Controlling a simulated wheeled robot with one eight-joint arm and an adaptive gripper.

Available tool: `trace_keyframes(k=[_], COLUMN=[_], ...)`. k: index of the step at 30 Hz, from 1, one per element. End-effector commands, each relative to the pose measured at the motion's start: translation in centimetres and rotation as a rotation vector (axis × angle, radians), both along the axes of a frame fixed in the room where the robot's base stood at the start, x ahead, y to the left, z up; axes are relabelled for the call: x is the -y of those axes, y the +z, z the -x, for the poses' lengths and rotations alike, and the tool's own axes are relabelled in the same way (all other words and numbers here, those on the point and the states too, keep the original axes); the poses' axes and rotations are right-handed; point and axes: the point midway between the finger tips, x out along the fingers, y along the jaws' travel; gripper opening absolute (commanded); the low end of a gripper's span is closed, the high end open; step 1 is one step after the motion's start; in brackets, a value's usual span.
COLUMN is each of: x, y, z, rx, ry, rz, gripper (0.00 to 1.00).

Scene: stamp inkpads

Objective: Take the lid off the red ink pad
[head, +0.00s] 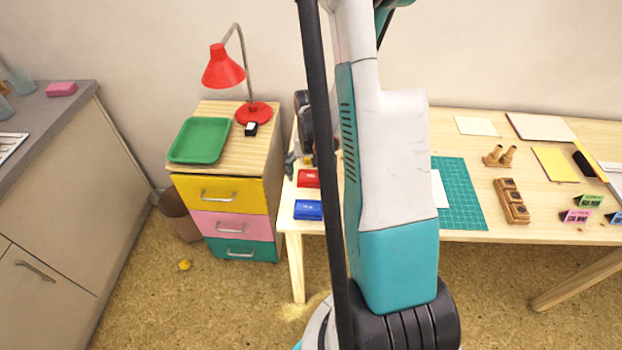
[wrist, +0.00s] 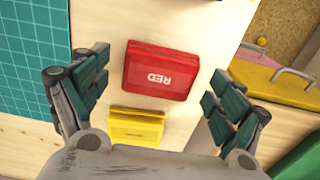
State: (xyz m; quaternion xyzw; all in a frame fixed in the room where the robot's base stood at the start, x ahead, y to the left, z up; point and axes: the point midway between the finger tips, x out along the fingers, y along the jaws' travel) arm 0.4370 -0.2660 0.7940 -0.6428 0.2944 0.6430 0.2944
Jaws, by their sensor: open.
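The red ink pad (wrist: 160,72) lies on the light wooden table in the wrist view, its lid on and marked RED, upside down in this view. In the head view the red ink pad (head: 308,178) is at the table's left end, behind the blue ink pad (head: 308,209). A yellow ink pad (wrist: 137,127) lies next to the red one in the wrist view. My gripper (wrist: 155,98) is open and empty, its fingers on either side of the red pad and apart from it. In the head view my arm hides most of the gripper.
A green cutting mat (head: 458,190) and a wooden block with holes (head: 511,201) lie to the right on the table. A drawer cabinet (head: 226,215) with a green tray (head: 200,139) and red lamp (head: 224,67) stands left of the table, across a gap.

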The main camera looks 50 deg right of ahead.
Motion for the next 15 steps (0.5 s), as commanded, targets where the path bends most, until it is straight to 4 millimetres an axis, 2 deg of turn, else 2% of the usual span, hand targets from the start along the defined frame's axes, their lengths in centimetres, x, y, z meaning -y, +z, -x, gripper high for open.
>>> trace_keyframes(k=[3, 9, 15], x=[-0.01, 0.0, 0.0], y=[0.11, 0.12, 0.12], z=[0.01, 0.0, 0.0], rx=[0.0, 0.0, 0.0], ry=[0.0, 0.0, 0.0], rz=[0.0, 0.0, 0.0], gripper=[0.86, 0.52, 0.52])
